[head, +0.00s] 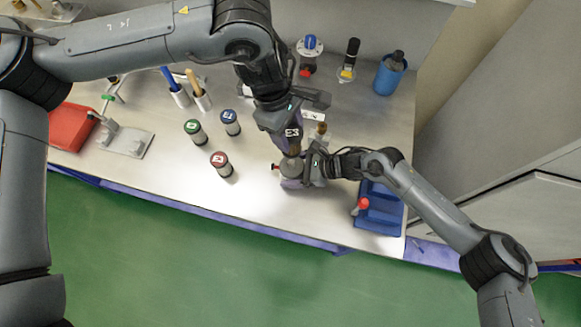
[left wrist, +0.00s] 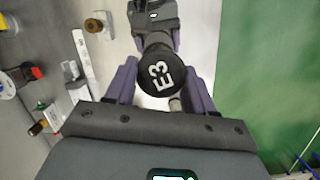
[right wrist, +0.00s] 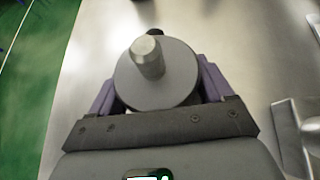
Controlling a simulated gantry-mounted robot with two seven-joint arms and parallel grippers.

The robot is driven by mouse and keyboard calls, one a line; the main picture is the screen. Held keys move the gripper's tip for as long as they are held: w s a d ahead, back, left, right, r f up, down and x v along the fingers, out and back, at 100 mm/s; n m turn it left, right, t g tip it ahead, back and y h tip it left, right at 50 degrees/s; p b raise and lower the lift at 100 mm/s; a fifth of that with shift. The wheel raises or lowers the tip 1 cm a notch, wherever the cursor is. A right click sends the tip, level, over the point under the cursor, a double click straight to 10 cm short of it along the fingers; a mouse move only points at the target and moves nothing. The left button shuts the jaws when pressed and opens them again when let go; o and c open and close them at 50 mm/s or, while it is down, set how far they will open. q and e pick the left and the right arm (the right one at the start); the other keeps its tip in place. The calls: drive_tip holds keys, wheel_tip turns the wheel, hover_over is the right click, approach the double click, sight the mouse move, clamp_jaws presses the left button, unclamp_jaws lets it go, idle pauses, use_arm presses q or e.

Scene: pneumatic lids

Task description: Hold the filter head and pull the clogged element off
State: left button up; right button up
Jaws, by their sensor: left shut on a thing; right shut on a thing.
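The clogged element is a cylinder with a black end cap marked E3 (head: 292,132) and a brownish body; its cap faces the camera in the left wrist view (left wrist: 161,75). My left gripper (head: 290,141) is shut on it, one purple finger on each side. The filter head is a round grey body (head: 291,167) just below the element over the bench. My right gripper (head: 300,180) is shut around it from the right. In the right wrist view the head's grey disc (right wrist: 178,83) shows a bare metal stub (right wrist: 147,57), with no element seen on it.
Green (head: 193,129), blue (head: 230,120) and red (head: 221,163) capped canisters stand left of the grippers. A blue tray (head: 378,222) with a red-topped part is at right. Valves (head: 309,57) and a blue cup (head: 388,78) stand behind. The front-left bench is clear.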

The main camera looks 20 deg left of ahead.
drive_tip(key=shift+d+f, duration=0.1)
drive_tip(key=shift+f, duration=0.1)
drive_tip(key=o, duration=1)
drive_tip(key=shift+s, duration=0.1)
drive_tip(key=shift+c, duration=0.2)
drive_tip(key=shift+r, duration=0.1)
